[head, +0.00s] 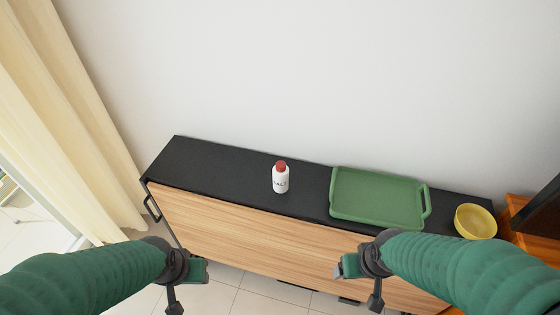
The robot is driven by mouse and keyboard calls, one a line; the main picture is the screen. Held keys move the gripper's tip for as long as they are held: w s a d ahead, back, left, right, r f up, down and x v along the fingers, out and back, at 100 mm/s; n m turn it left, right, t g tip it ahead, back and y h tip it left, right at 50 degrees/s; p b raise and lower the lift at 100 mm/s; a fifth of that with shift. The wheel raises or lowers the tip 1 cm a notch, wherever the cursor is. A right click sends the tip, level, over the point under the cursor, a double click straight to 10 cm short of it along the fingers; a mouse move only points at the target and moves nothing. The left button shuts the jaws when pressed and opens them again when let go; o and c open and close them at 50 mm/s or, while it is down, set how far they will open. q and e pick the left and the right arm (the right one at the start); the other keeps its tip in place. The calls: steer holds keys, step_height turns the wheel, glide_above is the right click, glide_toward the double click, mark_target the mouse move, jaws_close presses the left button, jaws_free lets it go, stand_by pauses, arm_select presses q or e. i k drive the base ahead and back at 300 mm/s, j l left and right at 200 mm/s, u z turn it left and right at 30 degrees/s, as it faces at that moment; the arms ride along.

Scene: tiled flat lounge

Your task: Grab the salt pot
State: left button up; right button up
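The salt pot (281,180) is a small white bottle with a red cap and dark lettering. It stands upright on the black top of a wooden sideboard (225,170), left of a green tray. My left gripper (190,285) is at the lower left, in front of the sideboard and apart from the pot. My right gripper (357,280) is at the lower right, also in front of the sideboard and apart from the pot. I see nothing held in either gripper, but the finger openings are not clear from this angle.
A green tray (345,207) with handles lies right of the pot, and a yellow bowl (475,221) stands at the right end. A white wall (320,80) is behind. Cream curtains (70,110) hang at the left. The top left of the pot is clear.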

mark_target(281, 180)
steer(key=i+j+u, duration=0.25)
steer(key=i, duration=0.2)
steer(key=i+j+u, duration=0.2)
steer(key=i, duration=0.25)
